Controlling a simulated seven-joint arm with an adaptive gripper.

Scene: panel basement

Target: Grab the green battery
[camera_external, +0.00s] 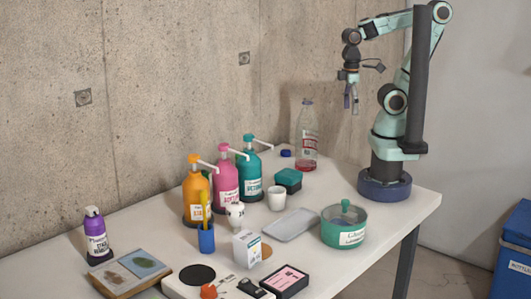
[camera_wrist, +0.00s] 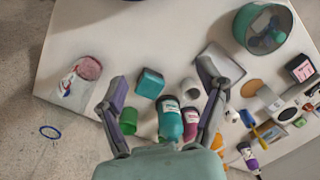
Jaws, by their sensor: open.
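My gripper (camera_external: 352,98) is open and empty, high above the back right of the table. Its two fingers show spread apart in the wrist view (camera_wrist: 165,105). In the wrist view a green cylinder (camera_wrist: 128,121) stands next to the left finger, near the teal pump bottle (camera_wrist: 171,122); I cannot tell whether it is a battery. A much smaller green piece (camera_wrist: 300,122) lies among the small items at the right; it is too small to identify. I cannot make out a green battery clearly in the external view.
The white table (camera_external: 405,205) stands against a concrete wall. A clear bottle (camera_external: 307,140), a teal box (camera_external: 288,178), a white cup (camera_external: 277,199), a grey tray (camera_external: 291,225) and a green pot (camera_external: 344,232) stand near the arm. Pink (camera_external: 226,182) and orange (camera_external: 194,197) pump bottles stand left.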

